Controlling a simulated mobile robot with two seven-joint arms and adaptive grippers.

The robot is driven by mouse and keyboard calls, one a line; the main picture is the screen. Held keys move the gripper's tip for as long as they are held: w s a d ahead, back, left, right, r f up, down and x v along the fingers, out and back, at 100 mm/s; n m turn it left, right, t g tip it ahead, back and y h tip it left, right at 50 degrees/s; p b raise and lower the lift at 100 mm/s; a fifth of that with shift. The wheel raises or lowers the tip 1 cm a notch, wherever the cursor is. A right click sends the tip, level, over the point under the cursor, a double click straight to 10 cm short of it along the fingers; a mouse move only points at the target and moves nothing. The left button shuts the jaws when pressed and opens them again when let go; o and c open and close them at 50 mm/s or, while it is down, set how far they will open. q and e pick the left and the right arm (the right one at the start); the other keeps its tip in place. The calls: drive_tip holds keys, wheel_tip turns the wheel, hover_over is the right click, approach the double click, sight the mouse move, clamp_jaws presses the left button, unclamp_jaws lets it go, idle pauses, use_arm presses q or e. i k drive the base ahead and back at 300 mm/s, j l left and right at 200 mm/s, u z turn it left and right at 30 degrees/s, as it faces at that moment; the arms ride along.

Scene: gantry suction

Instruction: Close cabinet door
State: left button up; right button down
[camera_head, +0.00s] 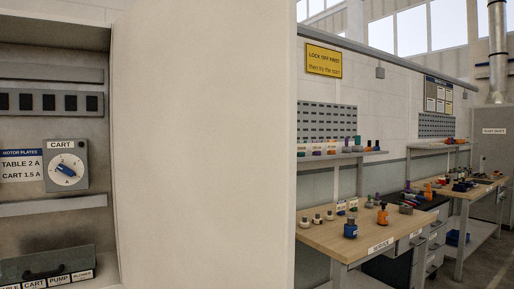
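The cabinet door (205,145) is a large pale beige panel that stands open and fills the middle of the head view. Its left edge meets the cabinet frame (118,262). The open cabinet (60,122) shows at the far left, with a grey CART dial box (67,168) with a blue knob, a row of dark switches (48,102) and a dark box (45,263) with labels at the bottom. No handle shows on this face of the door. Neither of my grippers is in view.
To the right, a wooden SERVICE bench (335,238) holds several small coloured items, with a second bench (470,190) behind it. A yellow sign (324,61) hangs on the wall. A grey DUST DUCT cabinet (493,160) stands at the far right. Some clear floor (490,262) shows at lower right.

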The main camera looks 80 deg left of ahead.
sight(205, 102)
drive_tip(key=i+u, duration=0.2)
drive_tip(key=u, duration=0.3)
drive_tip(key=i+u, duration=0.25)
drive_tip(key=u, duration=0.25)
drive_tip(key=i+u, duration=0.2)
drive_tip(key=u, duration=0.25)
drive_tip(key=i+l+u, duration=0.2)
drive_tip(key=u, duration=0.3)
drive_tip(key=i+u, duration=0.1)
drive_tip(key=u, duration=0.3)
drive_tip(key=i+u, duration=0.1)
drive_tip(key=u, duration=0.3)
drive_tip(key=i+l+u, duration=0.1)
drive_tip(key=u, duration=0.3)
drive_tip(key=i+l+u, duration=0.1)
drive_tip(key=u, duration=0.35)
drive_tip(key=l+u, duration=0.2)
drive_tip(key=u, duration=0.2)
drive_tip(key=i+l+u, duration=0.25)
drive_tip(key=u, duration=0.2)
drive_tip(key=i+l+u, duration=0.2)
drive_tip(key=l+u, duration=0.25)
drive_tip(key=j, duration=0.1)
